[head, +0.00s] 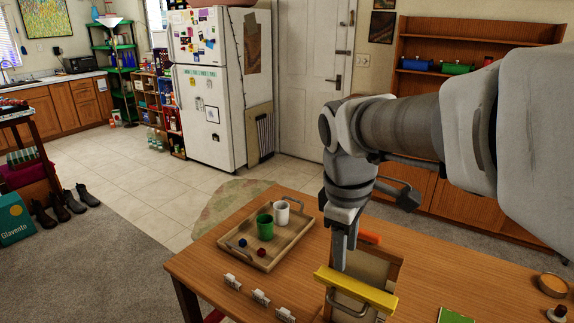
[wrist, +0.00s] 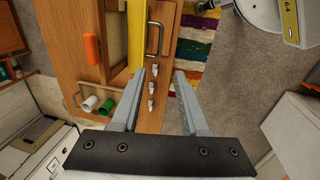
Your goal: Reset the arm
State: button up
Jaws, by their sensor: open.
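My arm reaches in from the right in the head view and bends down over the wooden table (head: 205,266). My gripper (head: 342,262) points down with its tips just above or beside a yellow bar (head: 355,288) on a wooden crate (head: 376,268); contact cannot be told. In the wrist view my gripper (wrist: 156,84) has its two fingers apart, and nothing shows held between them. The yellow bar (wrist: 136,35) lies beyond the left finger there. An orange piece (head: 369,238) is at the crate's far side.
A wooden tray (head: 285,249) left of the crate holds a green cup (head: 265,227), a white cup (head: 282,213), and red and blue balls. Small white pieces (head: 260,297) line the table's front. A green item (head: 456,315) and round wooden container (head: 553,285) lie right.

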jog(key=shift+s, duration=0.1)
jog(key=s+d+m+t+y, duration=0.1)
jog(key=s+m+t, duration=0.3)
jog(key=s+m, duration=0.7)
jog(key=shift+d+f, duration=0.15)
jog(key=shift+d, duration=0.55)
jog(key=shift+s, duration=0.1)
dwell(1.7)
